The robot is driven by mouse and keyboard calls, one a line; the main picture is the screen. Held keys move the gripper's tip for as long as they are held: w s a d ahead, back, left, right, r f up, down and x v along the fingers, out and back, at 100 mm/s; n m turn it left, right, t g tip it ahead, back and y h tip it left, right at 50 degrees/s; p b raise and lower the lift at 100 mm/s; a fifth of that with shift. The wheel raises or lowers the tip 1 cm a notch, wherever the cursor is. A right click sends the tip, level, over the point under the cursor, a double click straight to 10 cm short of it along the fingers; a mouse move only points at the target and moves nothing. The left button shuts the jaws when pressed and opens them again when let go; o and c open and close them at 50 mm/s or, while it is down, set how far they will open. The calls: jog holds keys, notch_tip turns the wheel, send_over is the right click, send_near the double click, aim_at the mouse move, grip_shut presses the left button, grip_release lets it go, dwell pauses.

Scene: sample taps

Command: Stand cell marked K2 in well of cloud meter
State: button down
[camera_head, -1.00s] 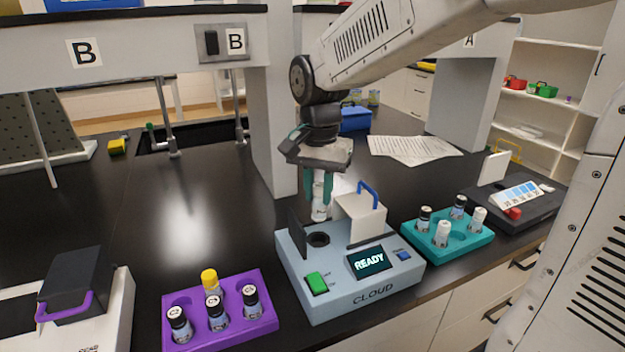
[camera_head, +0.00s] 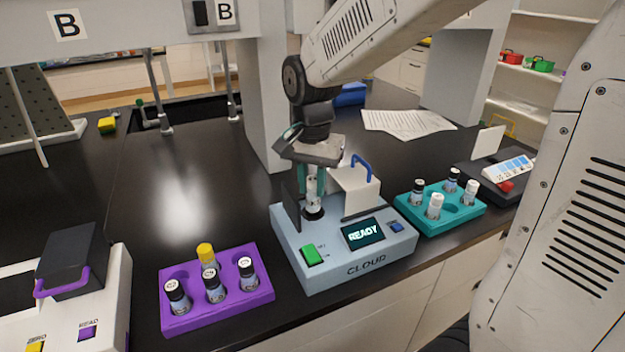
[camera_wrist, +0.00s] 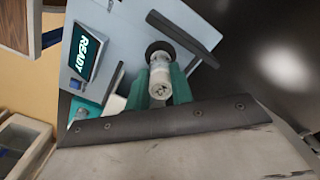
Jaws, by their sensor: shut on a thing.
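The cloud meter (camera_head: 290,262) is a light blue box with a lit READY screen (camera_head: 363,233); it also shows in the wrist view (camera_wrist: 118,35). My gripper (camera_head: 313,190) is shut on a white-capped cell (camera_head: 313,196), held upright over the round dark well at the meter's left. The cell's lower end is at the well's mouth; how deep it sits I cannot tell. In the wrist view the cell (camera_wrist: 160,78) stands between the teal fingers (camera_wrist: 160,88), in line with the dark well ring. The mark on its cap is too small to read.
The meter's lid, white with a blue handle (camera_head: 361,168), stands beside the well. A teal rack (camera_head: 460,221) with several vials is at right. A purple rack (camera_head: 258,292) with several vials is at left. A dark flap (camera_head: 292,203) rises left of the well.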

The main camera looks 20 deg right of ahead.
jog(key=shift+f, duration=0.1)
dwell(0.3)
jog(key=shift+f, duration=0.6)
jog(key=shift+f, duration=0.75)
jog(key=c, duration=0.5)
grip_release()
jog(key=shift+a+r, duration=0.1)
jog(key=shift+c, duration=0.5)
